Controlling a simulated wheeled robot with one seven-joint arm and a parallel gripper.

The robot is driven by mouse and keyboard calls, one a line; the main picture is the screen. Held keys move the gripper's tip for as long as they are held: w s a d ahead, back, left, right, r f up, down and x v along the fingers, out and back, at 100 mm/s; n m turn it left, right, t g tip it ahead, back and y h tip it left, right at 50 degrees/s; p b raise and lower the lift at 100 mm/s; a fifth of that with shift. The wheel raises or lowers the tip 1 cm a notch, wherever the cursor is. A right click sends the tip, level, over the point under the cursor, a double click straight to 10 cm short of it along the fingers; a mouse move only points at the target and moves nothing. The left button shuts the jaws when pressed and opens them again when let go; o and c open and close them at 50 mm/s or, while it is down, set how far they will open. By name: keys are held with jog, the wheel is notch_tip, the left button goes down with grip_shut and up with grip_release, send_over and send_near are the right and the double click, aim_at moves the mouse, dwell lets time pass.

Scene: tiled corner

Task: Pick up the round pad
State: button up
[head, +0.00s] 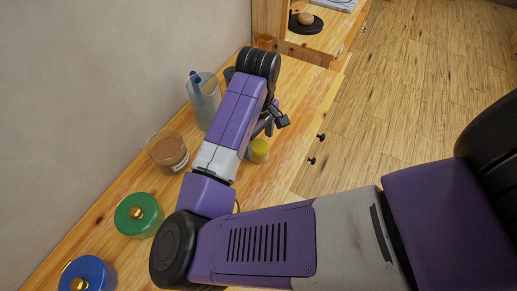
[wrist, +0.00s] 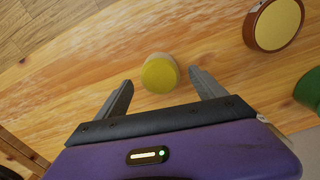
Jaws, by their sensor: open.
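The round pad (head: 260,150) looks like a short yellow disc or cylinder with a paler side, on the wooden counter near its front edge. In the wrist view the pad (wrist: 160,74) shows its yellow top between and a little beyond my fingertips. My gripper (wrist: 161,80) is open, with one finger on each side of the pad and visible gaps to it. Nothing is held. In the head view my gripper (head: 272,123) is partly hidden behind my arm, just beyond the pad. I cannot tell its exact height above the counter.
An amber glass jar (head: 168,152), a green-lidded jar (head: 138,214) and a blue-lidded jar (head: 88,275) stand along the wall side. A clear pitcher (head: 206,102) stands behind my arm. The counter (head: 302,105) is clear right of my gripper.

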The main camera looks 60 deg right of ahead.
aim_at(259, 145)
jog(key=shift+f, duration=1.25)
jog(key=c, duration=1.4)
jog(key=shift+c, duration=0.2)
jog(key=shift+r, duration=0.1)
notch_tip(259, 145, up, 20)
jog(key=p, duration=0.1)
jog(key=shift+p, duration=0.3)
jog(key=o, duration=0.6)
jog(key=c, duration=0.4)
